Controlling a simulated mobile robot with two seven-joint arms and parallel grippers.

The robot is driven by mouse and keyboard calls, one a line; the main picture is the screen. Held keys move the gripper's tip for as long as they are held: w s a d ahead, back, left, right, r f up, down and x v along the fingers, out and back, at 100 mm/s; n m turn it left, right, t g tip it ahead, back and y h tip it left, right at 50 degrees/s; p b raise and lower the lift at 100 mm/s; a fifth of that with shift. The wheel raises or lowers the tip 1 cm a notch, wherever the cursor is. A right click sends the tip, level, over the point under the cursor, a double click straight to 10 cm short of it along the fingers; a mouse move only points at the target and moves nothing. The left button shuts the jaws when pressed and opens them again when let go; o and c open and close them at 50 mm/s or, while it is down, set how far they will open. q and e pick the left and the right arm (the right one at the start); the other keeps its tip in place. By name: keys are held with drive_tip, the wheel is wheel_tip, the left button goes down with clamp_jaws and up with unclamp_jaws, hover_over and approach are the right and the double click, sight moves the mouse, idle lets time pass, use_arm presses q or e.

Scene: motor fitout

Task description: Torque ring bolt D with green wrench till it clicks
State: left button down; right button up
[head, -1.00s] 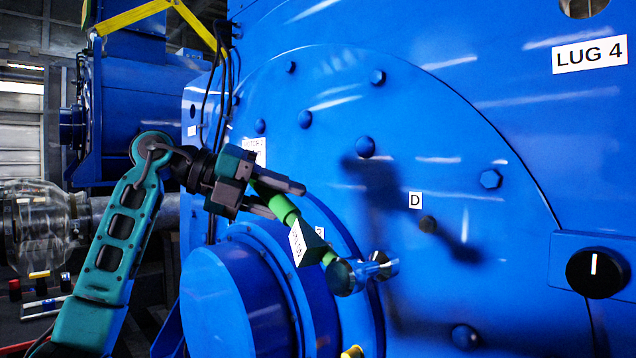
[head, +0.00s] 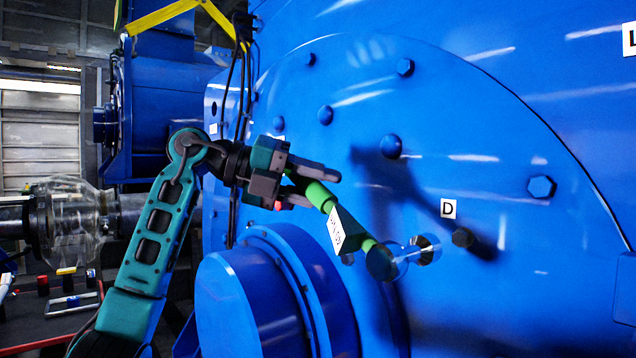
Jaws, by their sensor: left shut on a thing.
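My left gripper (head: 318,186) is shut on the green wrench (head: 345,225) by its handle. The wrench carries a white label and points down to the right. Its round head and shiny metal socket (head: 425,249) are at the lower right end. My right gripper is out of view.
The blue cover (head: 480,120) has several other bolts around its rim, including one at the right (head: 541,187). A blue cylindrical hub (head: 240,300) juts out below the wrench. A red bench with small items (head: 55,320) is at the lower left.

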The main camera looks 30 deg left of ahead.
use_arm(q)
drive_tip(key=w+d+p, duration=0.3)
drive_tip(key=w+p, duration=0.2)
drive_tip(key=w, duration=0.1)
drive_tip(key=shift+w, duration=0.35)
drive_tip(key=shift+r, duration=0.1)
drive_tip(key=shift+p, duration=0.3)
drive_tip(key=shift+w+d, duration=0.2)
drive_tip(key=shift+w, duration=0.35)
drive_tip(key=shift+w+d, duration=0.2)
drive_tip(key=shift+w, duration=0.3)
idle(0.9)
drive_tip(key=shift+r, duration=0.15)
drive_tip(key=shift+s+d+r+m+y, duration=0.25)
drive_tip(key=shift+d+r+m+y, duration=0.3)
drive_tip(key=shift+r, duration=0.3)
drive_tip(key=shift+r, duration=0.1)
